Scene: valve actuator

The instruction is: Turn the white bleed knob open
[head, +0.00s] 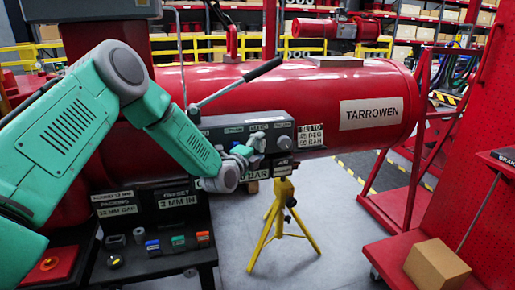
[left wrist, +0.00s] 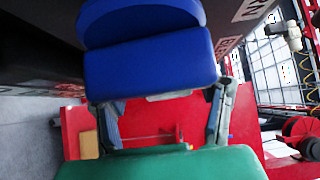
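The dark control panel (head: 225,136) sits on the side of the red actuator cylinder (head: 300,90). My left gripper (head: 255,146) is at the front of this panel, close to its small knobs. A pale knob (head: 284,142) shows on the panel just right of it. Pale shapes at the fingertips may be gripper parts or the white bleed knob; I cannot tell. In the left wrist view, a large blue form (left wrist: 150,60) hides the fingertips and whatever is between them. The finger links stand apart beside it. My right gripper is not in view.
A long grey lever (head: 238,84) rises over the panel. A bench (head: 150,272) with small coloured blocks stands below left. A yellow tripod (head: 278,215) stands under the cylinder. A red cart with a cardboard box (head: 436,265) is at right. Grey floor lies between.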

